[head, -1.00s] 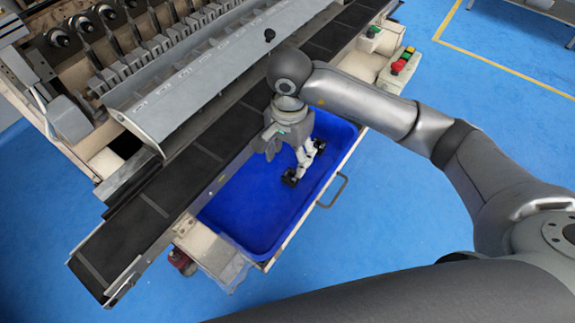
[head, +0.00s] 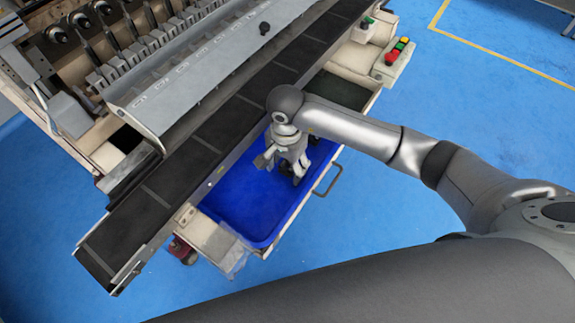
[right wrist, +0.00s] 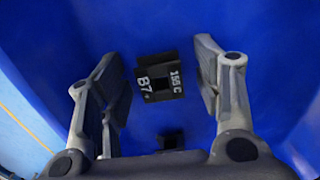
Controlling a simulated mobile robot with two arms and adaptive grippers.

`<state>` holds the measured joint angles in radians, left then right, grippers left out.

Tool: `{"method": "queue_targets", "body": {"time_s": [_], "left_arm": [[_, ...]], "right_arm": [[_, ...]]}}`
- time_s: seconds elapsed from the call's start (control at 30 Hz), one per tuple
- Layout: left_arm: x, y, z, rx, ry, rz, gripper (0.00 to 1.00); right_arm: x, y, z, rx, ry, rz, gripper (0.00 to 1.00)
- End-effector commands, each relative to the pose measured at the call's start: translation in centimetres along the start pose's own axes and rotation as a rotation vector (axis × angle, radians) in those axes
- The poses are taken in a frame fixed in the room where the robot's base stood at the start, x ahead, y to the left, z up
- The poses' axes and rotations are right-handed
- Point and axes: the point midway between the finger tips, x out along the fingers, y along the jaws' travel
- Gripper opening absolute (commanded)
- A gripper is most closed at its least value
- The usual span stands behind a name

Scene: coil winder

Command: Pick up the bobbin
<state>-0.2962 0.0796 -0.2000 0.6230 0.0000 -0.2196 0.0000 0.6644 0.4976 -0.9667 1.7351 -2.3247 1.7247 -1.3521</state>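The bobbin (right wrist: 160,82) is a small black block-like piece with a dark square centre and white marks reading "B7" and "155 C". In the right wrist view it lies on the floor of the blue bin (head: 240,205), between my right gripper's (right wrist: 158,66) two grey fingers. The fingers are apart, with a gap showing on both sides of the bobbin. In the head view my right gripper (head: 292,168) points down into the bin and hides the bobbin, at least in large part. My left gripper is not in view.
A second small dark piece (right wrist: 171,139) shows nearer the gripper's palm, partly hidden. A drawer handle (head: 328,180) is on the bin's right side. The dark conveyor (head: 185,158) runs along its left, with the winder machine behind. The bin's near end is clear.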

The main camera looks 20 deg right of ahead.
Motion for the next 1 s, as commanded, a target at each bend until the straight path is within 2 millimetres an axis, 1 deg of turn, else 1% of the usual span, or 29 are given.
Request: {"method": "queue_targets", "body": {"time_s": [0.03,0.2,0.27,0.6,0.77,0.87,0.97,1.0], "left_arm": [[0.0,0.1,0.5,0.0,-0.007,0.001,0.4],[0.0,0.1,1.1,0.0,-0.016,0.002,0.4],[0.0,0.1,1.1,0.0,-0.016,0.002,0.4],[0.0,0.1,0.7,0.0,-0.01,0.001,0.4],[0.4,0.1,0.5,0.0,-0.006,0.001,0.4],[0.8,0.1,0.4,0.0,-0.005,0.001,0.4],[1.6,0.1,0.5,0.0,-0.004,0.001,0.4],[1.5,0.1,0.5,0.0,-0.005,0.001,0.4]], "right_arm": [[0.0,0.0,0.0,0.0,0.0,0.0,0.53],[0.0,0.0,0.0,0.0,0.0,0.0,0.31],[0.0,0.0,0.0,0.0,0.0,0.0,0.24],[-0.1,0.0,0.0,0.0,0.0,0.0,0.24],[-0.7,0.0,0.0,-0.001,0.0,-0.001,0.24],[-1.6,-0.1,-0.1,-0.001,0.002,-0.003,0.24],[-3.2,-0.1,-0.1,-0.002,0.005,-0.005,0.24],[-4.0,0.7,0.1,-0.002,0.003,-0.002,0.24]]}}
